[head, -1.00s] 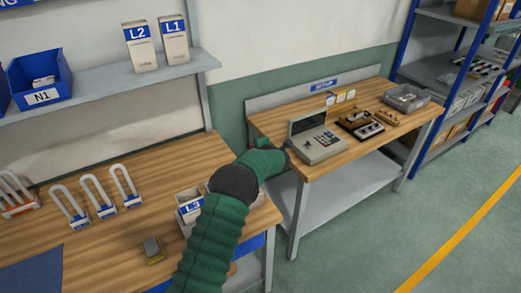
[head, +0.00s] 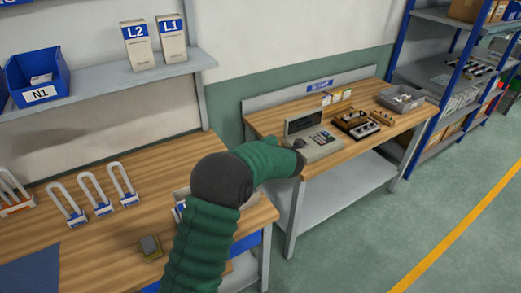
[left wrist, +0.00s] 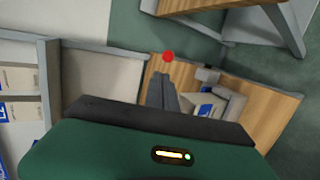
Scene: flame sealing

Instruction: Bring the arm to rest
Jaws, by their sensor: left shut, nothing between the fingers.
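My left arm, in a green sleeve with a dark joint, rises from the bottom of the head view and bends right. In the left wrist view the gray fingers (left wrist: 162,88) are together and empty, over the wooden bench top (left wrist: 273,108). A white box (left wrist: 205,106) shows just right of them. A red dot (left wrist: 168,56) appears beyond their tips. My right gripper is not in view.
The near bench (head: 95,239) holds white U-shaped locks and a small gray-yellow item (head: 150,246). A box there is mostly hidden behind my arm. The far bench holds a gray bin (head: 401,98) and tools. Green floor lies open at right.

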